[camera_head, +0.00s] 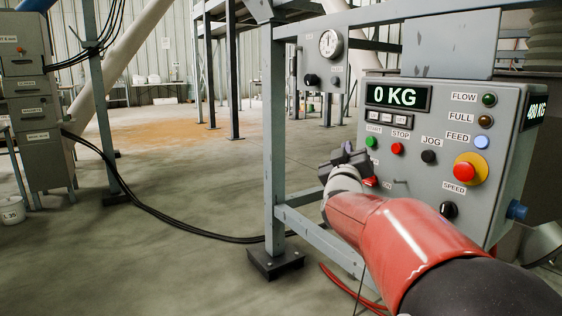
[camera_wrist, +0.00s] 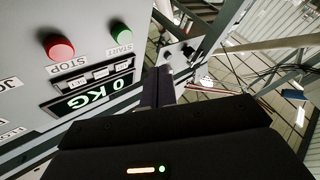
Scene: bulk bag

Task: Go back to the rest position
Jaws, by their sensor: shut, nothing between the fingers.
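My gripper (camera_head: 346,158) is at the end of my red arm, in front of the left edge of the grey control panel (camera_head: 440,181). It is shut and holds nothing. The green START button (camera_head: 371,142) and red STOP button (camera_head: 397,148) are just right of it and uncovered. In the wrist view, the dark gripper body fills the bottom and the closed fingers (camera_wrist: 157,87) point up beside the panel. The START button (camera_wrist: 121,33) and STOP button (camera_wrist: 59,47) show there too. The display (camera_head: 397,97) reads 0 KG.
The panel also has a JOG button (camera_head: 429,156), a red emergency stop (camera_head: 465,171) and a black speed knob (camera_head: 448,210). A grey frame post (camera_head: 274,140) stands left of my gripper. Black cables (camera_head: 160,212) cross the floor. A grey cabinet (camera_head: 36,110) stands far left. Open floor lies between.

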